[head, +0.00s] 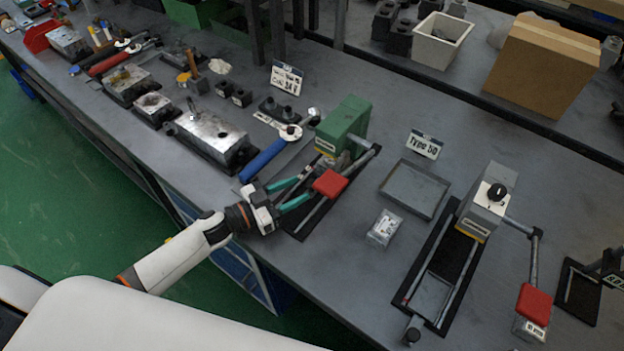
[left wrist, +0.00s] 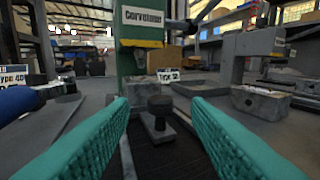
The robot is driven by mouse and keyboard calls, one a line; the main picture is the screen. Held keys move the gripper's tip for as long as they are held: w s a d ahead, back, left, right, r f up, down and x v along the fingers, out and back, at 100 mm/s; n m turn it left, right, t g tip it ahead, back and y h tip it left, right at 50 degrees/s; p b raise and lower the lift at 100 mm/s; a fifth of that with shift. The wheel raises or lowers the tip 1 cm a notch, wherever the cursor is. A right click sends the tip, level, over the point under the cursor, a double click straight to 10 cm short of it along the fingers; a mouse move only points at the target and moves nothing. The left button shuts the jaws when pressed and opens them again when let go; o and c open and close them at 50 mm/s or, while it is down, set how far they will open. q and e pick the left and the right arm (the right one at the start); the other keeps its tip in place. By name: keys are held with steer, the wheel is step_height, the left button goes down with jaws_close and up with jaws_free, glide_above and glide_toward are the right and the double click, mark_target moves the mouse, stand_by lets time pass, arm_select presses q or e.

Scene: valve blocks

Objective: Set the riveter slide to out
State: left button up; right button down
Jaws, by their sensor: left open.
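A green bench press (head: 344,125) with a red-padded lever (head: 330,183) stands mid-table; I cannot tell for sure whether it is the riveter. In the left wrist view its green column (left wrist: 140,62) rises straight ahead. A slide with an upright black knob (left wrist: 160,104) lies on its dark base, close in front of the column, with a grey metal block (left wrist: 138,88) behind the knob. My left gripper (head: 304,189) has teal fingers, open and empty, one on either side of the knob in the picture and short of it. The red pad and fingers partly hide the slide in the head view.
A grey press (head: 487,205) with its own red lever pad (head: 534,303) and a front knob (head: 412,334) stands right. Between the presses lie a shallow tray (head: 414,190) and a small metal block (head: 384,228). A blue-handled tool (head: 264,158) lies left of the gripper.

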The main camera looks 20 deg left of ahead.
mark_target(307, 185)
arm_select(q)
steer(key=shift+x, duration=2.6)
steer(key=shift+s, duration=0.1)
jaws_close()
